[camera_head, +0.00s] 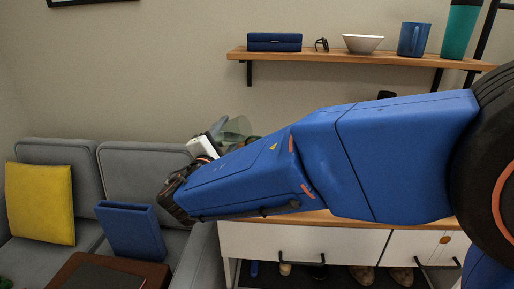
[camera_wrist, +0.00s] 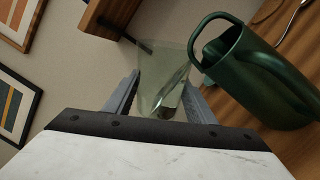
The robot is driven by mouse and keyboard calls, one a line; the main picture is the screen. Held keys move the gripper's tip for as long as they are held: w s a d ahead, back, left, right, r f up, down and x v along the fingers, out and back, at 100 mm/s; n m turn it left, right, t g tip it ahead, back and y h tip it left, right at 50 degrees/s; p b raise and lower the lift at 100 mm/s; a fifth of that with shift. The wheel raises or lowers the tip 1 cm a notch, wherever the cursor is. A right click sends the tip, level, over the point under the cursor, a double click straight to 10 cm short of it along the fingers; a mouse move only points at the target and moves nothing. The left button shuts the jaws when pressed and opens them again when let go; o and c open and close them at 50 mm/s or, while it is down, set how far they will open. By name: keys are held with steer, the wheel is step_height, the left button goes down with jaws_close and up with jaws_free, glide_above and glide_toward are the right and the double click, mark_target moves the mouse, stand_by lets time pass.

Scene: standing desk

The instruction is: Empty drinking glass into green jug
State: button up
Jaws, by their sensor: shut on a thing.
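My gripper (camera_wrist: 165,92) is shut on a clear, pale-green drinking glass (camera_wrist: 163,62), with one finger on each side of it. In the head view the glass (camera_head: 238,127) shows just past the white part of my gripper (camera_head: 203,147), partly hidden by my blue arm. Its exact tilt and contents are hard to tell. The dark green jug (camera_wrist: 262,78) is close on the right of the glass in the wrist view, its handle on the side nearer the glass. A gap between glass rim and jug is hard to judge. The jug is mostly hidden in the head view.
A wall shelf (camera_head: 300,57) holds a blue case (camera_head: 274,42), a white bowl (camera_head: 362,44), a blue mug (camera_head: 413,40) and a teal cup (camera_head: 459,30). A white cabinet (camera_head: 300,242) with a wooden top is below my arm. A grey sofa (camera_head: 150,165) is on the left.

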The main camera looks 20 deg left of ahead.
mark_target(229, 129)
steer(key=shift+d+r+m, duration=0.1)
steer(key=shift+r+m, duration=0.35)
steer(key=shift+m, duration=0.35)
steer(key=shift+d+r+m+h, duration=0.25)
steer(key=shift+d+m+h, duration=0.15)
steer(key=shift+m, duration=0.1)
steer(key=shift+d+r+m, duration=0.15)
steer(key=shift+r+m, duration=0.05)
steer(key=shift+m, duration=0.2)
steer(key=shift+d+r+m+h, duration=0.15)
steer(key=shift+r+m, duration=0.2)
steer(key=shift+m, duration=0.45)
steer(key=shift+d+r+m+h, duration=0.15)
steer(key=shift+r+m, duration=0.2)
steer(key=shift+m, duration=0.45)
stand_by(0.4)
